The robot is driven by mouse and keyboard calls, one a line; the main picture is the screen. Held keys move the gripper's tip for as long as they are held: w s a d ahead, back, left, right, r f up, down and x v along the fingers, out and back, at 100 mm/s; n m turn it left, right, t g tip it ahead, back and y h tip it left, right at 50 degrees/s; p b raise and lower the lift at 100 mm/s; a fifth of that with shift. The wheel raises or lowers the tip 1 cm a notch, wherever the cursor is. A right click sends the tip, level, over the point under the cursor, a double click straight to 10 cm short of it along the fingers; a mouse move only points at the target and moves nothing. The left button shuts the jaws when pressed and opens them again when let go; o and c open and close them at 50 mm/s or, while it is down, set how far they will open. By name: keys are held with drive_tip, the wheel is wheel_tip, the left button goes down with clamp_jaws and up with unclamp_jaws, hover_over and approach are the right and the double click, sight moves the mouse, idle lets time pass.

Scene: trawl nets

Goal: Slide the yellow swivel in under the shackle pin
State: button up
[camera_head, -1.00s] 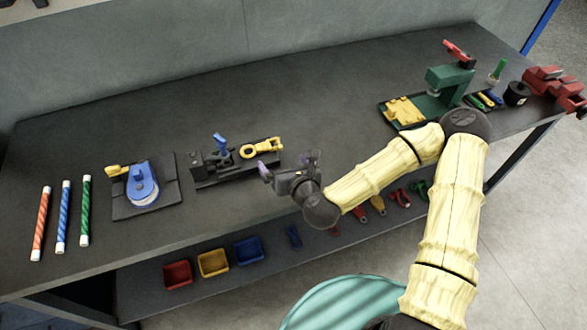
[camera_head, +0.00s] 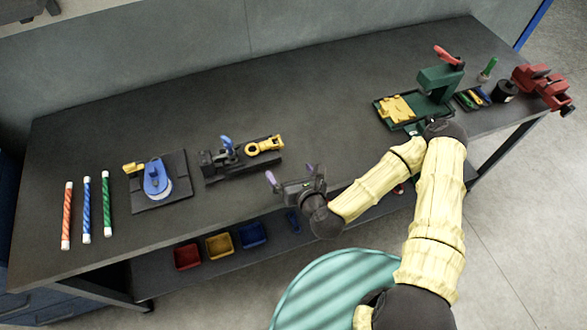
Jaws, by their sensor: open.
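The yellow swivel (camera_head: 253,150) lies on the right part of a long black fixture (camera_head: 214,177) near the middle of the bench. A blue upright piece, which looks like the shackle pin (camera_head: 227,144), stands on the fixture left of the swivel. A gap shows between the two. The shackle itself is too small to make out clearly. My gripper (camera_head: 291,175) is open and empty, below and right of the swivel in the picture, near the bench's front edge. Its two fingers are apart, and it appears clear of the fixture and swivel.
A blue-topped device on a dark plate (camera_head: 174,196) and striped rods (camera_head: 86,210) lie to the left. A green press (camera_head: 440,82) and red vise (camera_head: 541,88) stand at the right. Coloured bins (camera_head: 219,246) sit on the lower shelf. The bench between fixture and press is clear.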

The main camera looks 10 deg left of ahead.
drive_tip(key=shift+s+d+r+p, duration=0.3)
drive_tip(key=shift+s+p, duration=0.15)
drive_tip(key=shift+p, duration=0.2)
idle(0.5)
